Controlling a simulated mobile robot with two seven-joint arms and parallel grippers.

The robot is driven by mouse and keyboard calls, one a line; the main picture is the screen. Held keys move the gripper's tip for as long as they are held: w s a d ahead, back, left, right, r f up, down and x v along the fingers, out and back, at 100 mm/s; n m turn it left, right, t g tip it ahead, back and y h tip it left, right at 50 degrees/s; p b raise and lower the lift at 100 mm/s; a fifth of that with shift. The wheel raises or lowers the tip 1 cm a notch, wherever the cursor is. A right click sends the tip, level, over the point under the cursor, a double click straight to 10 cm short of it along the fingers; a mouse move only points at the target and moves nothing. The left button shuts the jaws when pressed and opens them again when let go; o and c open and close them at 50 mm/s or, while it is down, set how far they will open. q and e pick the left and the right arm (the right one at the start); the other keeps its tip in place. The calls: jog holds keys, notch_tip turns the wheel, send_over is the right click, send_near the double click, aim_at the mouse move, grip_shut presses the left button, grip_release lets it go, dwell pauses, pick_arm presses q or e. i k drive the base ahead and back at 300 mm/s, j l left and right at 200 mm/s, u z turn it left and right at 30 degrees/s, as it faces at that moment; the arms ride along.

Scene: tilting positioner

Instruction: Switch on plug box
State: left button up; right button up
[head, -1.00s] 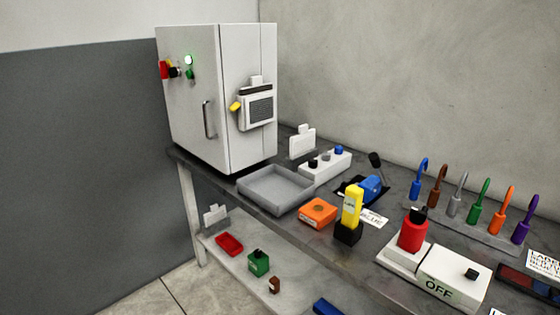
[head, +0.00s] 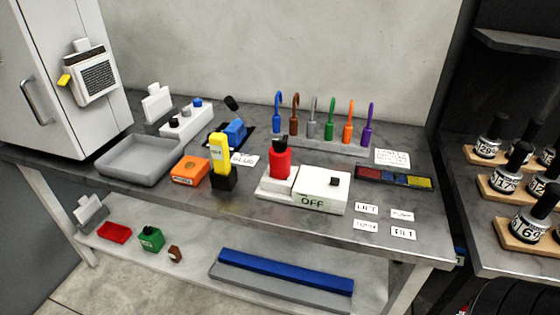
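A white box (head: 318,190) marked OFF on its front, with a small black switch (head: 334,181) on top, stands on the grey bench near the middle of the head view; I take it as the plug box. A red plug-like piece (head: 280,161) with a black top stands upright on a low white base (head: 272,188) at the box's left side. Neither of my grippers is in view, and nothing touches the box.
A yellow tool in a black holder (head: 224,181), an orange box (head: 189,171) and a grey tray (head: 140,160) stand to the left. Several coloured hooked locks (head: 331,121) stand behind. Label cards (head: 366,208) lie at the right. A white cabinet (head: 50,70) is far left.

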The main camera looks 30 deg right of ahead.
aim_at(335, 181)
jog(key=z, duration=1.45)
